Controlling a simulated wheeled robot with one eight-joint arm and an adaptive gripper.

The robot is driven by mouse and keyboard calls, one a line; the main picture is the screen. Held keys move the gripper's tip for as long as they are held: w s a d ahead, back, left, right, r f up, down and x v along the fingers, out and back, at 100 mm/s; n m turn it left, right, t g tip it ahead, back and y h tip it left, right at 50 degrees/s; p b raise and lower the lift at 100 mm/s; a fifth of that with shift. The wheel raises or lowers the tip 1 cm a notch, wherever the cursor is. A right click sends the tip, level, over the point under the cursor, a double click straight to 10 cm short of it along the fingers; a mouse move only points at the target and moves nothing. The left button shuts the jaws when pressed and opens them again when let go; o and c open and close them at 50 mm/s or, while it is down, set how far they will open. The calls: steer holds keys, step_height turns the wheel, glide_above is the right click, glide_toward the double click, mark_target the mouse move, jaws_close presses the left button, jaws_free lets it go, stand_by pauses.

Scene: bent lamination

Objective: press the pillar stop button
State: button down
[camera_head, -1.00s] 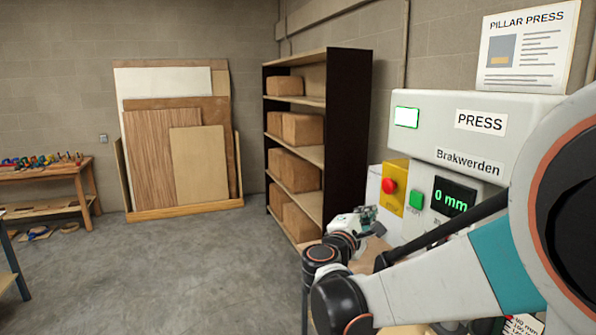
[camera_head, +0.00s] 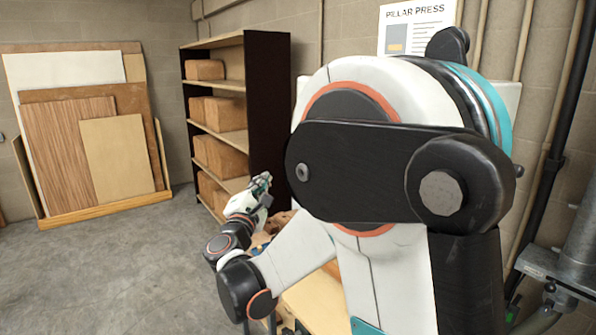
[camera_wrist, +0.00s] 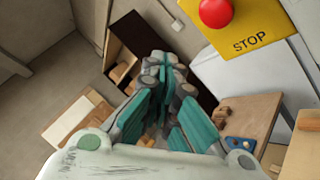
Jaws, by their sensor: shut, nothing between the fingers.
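The red stop button (camera_wrist: 215,12) is a round dome at the top edge of the wrist view. It is mounted on a yellow plate (camera_wrist: 262,30) marked STOP. My gripper (camera_wrist: 166,66) is shut and empty, its teal fingers together, left of and below the button in that picture, apart from it. In the head view my gripper (camera_head: 262,183) shows small at the end of my arm, in front of the shelf. My arm hides the button and most of the press there.
A dark shelf (camera_head: 265,110) with cardboard boxes (camera_head: 225,113) stands left of my arm. Wood panels (camera_head: 115,160) lean on the back wall. A wooden surface (camera_wrist: 235,122) with a blue item (camera_wrist: 240,146) lies below the button. The grey floor at left is clear.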

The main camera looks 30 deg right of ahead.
steer(key=d, duration=0.7)
steer(key=shift+w+d, duration=0.15)
steer(key=shift+d, duration=0.1)
stand_by(1.2)
steer(key=shift+d, duration=0.4)
steer(key=shift+d, duration=0.55)
stand_by(0.7)
steer(key=shift+a+b, duration=0.15)
steer(key=shift+b, duration=0.15)
steer(key=shift+a, duration=0.8)
steer(key=a, duration=0.5)
steer(key=shift+b, duration=0.35)
